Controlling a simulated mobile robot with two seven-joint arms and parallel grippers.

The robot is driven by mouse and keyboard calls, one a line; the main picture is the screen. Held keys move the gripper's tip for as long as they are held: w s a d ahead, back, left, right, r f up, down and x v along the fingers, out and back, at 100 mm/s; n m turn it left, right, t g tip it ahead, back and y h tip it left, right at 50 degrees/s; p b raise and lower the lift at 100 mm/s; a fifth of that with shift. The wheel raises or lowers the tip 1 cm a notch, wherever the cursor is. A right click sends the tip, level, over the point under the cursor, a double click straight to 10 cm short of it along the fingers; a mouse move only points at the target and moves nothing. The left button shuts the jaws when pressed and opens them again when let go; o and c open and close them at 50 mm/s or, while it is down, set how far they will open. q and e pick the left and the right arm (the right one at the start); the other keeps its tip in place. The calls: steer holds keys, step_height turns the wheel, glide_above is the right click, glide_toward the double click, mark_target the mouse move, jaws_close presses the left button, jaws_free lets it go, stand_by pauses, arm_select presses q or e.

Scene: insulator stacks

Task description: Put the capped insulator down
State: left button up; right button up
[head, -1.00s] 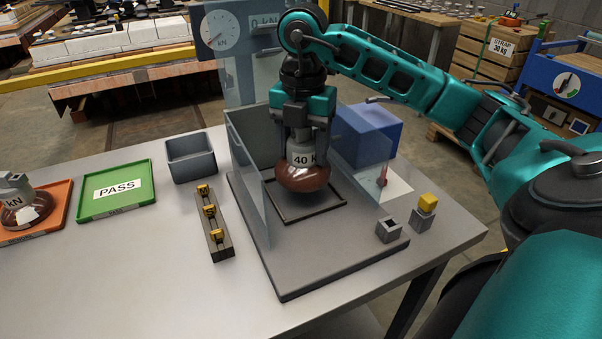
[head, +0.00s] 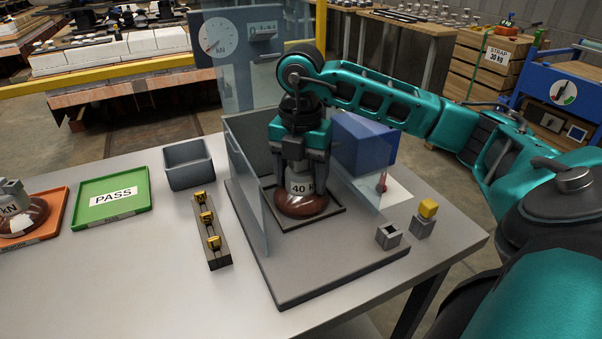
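The capped insulator (head: 302,205) has a brown glossy disc and a grey cap marked "40 k". It stands upright inside the dark square frame (head: 328,221) on the grey base plate of the test stand (head: 300,271). The disc looks to be at the level of the plate, though its underside is hidden. My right gripper (head: 300,172) points down over it, with its fingers on both sides of the grey cap, shut on it. My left gripper is not in view.
Clear panels (head: 246,185) flank the insulator. A gauge (head: 220,37) stands behind. At left are a green PASS tray (head: 81,222), an orange tray (head: 60,205) with another insulator (head: 22,214), a grey bin (head: 188,163) and a rack with yellow-topped pieces (head: 219,262).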

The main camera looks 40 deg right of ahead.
steer(key=shift+o, duration=1.3)
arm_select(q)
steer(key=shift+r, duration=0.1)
arm_select(e)
steer(key=shift+r, duration=0.1)
step_height(320, 180, up, 12)
steer(key=p, duration=0.4)
steer(key=shift+f, duration=0.2)
steer(key=shift+r, duration=0.2)
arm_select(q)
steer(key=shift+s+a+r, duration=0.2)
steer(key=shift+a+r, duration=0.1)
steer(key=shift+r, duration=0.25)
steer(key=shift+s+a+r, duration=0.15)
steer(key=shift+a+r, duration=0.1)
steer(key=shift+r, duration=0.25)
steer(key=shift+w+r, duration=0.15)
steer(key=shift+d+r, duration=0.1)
arm_select(e)
steer(key=shift+s, duration=0.1)
